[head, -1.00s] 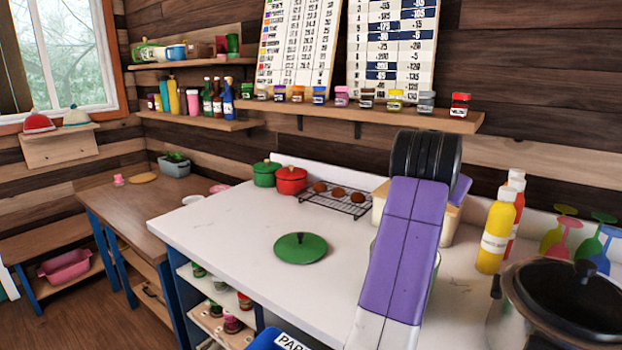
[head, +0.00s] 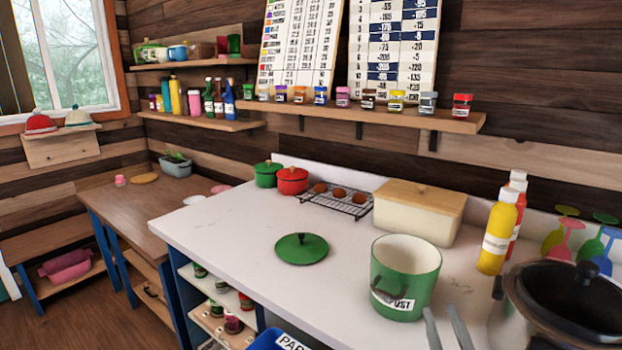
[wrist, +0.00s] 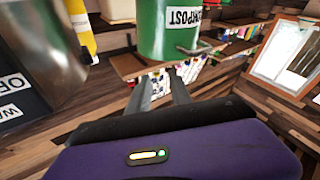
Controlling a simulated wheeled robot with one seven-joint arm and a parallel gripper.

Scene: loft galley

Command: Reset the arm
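My gripper (head: 440,312) shows at the bottom of the head view as two grey fingers, spread apart with nothing between them. In the wrist view my gripper (wrist: 161,78) also shows its two fingers with an empty gap. The fingers are close to a green compost bin (head: 403,265), on its near right side in the head view. The bin stands upright and uncovered on the white counter (head: 230,235). The bin also shows ahead of the fingers in the wrist view (wrist: 165,30). I cannot tell whether they touch.
A green lid (head: 301,249) lies on the counter left of the bin. A cream bread box (head: 415,212) stands behind the bin. A large pot (head: 530,318) and yellow bottle (head: 497,232) stand to the right. A blue bin (head: 275,341) is below the front edge.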

